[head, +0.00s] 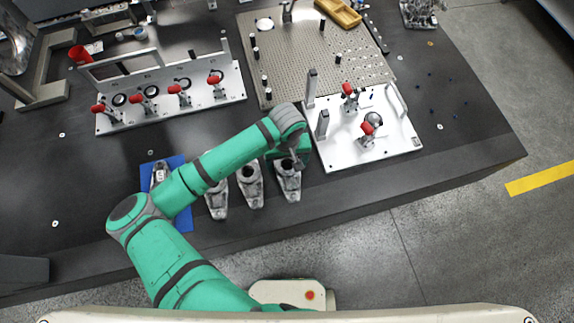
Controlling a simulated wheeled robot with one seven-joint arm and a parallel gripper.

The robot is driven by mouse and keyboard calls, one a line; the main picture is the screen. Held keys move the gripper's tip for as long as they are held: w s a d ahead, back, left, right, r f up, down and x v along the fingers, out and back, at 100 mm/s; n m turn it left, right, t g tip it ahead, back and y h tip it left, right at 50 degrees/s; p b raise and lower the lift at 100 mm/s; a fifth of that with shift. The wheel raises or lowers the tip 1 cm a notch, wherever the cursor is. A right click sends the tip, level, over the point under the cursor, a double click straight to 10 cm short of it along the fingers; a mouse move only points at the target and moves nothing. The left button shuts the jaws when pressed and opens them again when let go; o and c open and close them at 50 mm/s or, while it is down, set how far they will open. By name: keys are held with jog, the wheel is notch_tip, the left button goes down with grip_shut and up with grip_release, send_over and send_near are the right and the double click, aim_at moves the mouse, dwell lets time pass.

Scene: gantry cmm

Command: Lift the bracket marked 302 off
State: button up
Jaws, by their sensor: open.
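Three grey metal brackets stand in a row near the front edge of the dark table: a left one (216,200), a middle one (250,186) and a right one (288,184). Another grey part (160,172) is on a blue mat (183,218), partly hidden by my arm. I cannot read any marking, so I cannot tell which bracket is 302. My gripper (298,164) is open, over or close to the upper end of the right bracket. Its fingers are small here, and I cannot tell whether they touch the bracket.
A white fixture plate (395,143) with posts and red-handled clamps lies right of my gripper. A perforated plate (300,62) lies behind. A white plate with several red clamps (222,93) is at the back left. The table's right end is mostly clear.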

jog(key=c, duration=1.6)
jog(key=shift+r, duration=0.15)
